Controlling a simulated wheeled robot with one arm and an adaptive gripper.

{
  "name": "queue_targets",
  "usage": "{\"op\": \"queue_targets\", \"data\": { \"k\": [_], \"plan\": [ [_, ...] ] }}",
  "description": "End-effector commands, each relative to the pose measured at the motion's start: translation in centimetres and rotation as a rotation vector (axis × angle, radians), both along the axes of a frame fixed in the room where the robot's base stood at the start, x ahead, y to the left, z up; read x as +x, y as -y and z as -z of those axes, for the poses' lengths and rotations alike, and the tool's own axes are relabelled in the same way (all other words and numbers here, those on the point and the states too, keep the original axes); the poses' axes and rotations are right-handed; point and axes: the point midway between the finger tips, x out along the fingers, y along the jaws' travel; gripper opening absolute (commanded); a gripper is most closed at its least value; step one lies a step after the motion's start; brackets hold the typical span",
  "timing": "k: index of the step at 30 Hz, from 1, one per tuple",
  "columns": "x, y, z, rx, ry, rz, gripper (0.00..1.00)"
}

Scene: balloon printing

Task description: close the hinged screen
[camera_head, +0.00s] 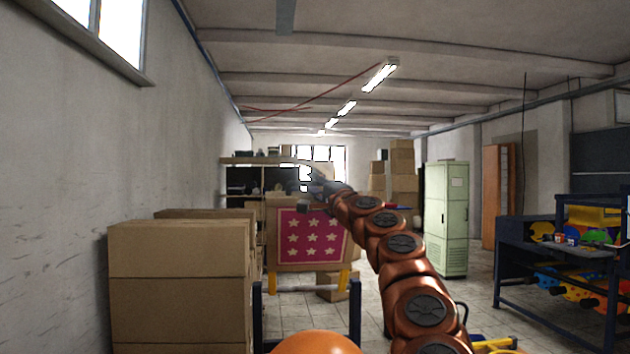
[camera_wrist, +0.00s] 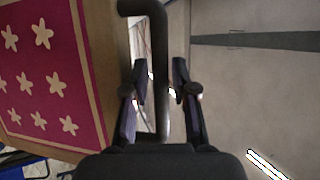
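The screen is a magenta panel with white stars in a wooden frame (camera_head: 312,232), standing on yellow legs in the middle of the head view. Its starred face fills the left of the wrist view (camera_wrist: 48,75). A dark curved bar, seemingly a handle (camera_wrist: 158,60), runs between my gripper's fingers in the wrist view. My gripper (camera_wrist: 160,80) is open, with one finger on each side of the bar and visible gaps. In the head view my gripper (camera_head: 306,190) is small, at the screen's upper edge. Whether the bar joins the screen is unclear.
Cardboard boxes (camera_head: 180,280) stack at the left wall. A shelf (camera_head: 245,162) stands behind the screen. A green cabinet (camera_head: 446,215) and a dark workbench (camera_head: 560,275) with colourful items stand at the right. Tiled floor between them is mostly clear.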

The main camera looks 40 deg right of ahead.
Motion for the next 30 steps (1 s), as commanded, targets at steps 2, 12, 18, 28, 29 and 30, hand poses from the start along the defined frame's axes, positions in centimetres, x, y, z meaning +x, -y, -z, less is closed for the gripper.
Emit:
{"op": "queue_targets", "data": {
  "k": [2, 12, 18, 28, 29, 30],
  "plan": [
    [0.24, 0.09, -0.25, -0.001, 0.001, 0.002, 0.27],
    [0.52, 0.09, -0.26, -0.001, 0.002, 0.001, 0.27],
    [0.5, 0.11, -0.26, -0.001, 0.002, 0.001, 0.16],
    [0.48, 0.13, -0.26, -0.001, 0.002, 0.001, 0.0],
    [0.48, 0.13, -0.26, -0.001, 0.002, 0.001, 0.0],
    [0.48, 0.13, -0.26, -0.001, 0.002, 0.001, 0.0]
  ]
}}
